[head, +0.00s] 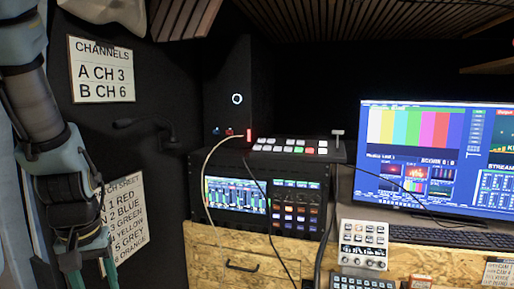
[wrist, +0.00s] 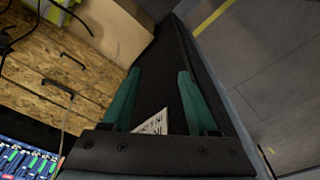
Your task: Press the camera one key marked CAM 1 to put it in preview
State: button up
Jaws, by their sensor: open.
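A video switcher (head: 290,149) with white, red and green lit keys and a lever sits on top of the rack in the head view. Its key labels are too small to read, so I cannot tell which key is CAM 1. A white panel with several keys (head: 364,245) stands lower right, its markings also unreadable. My gripper (head: 91,275) hangs at the lower left of the head view, well left of the switcher. In the wrist view, my gripper (wrist: 158,74) has its green fingers apart with nothing held between them.
A rack unit (head: 234,194) with a screen and knobs sits on a wooden cabinet (head: 215,253). A monitor (head: 437,155) stands at right behind a keyboard (head: 440,235). Loose cables cross the rack front. A gooseneck microphone (head: 128,124) juts from the left wall near my arm.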

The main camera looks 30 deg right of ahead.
grip_shut()
dwell(1.2)
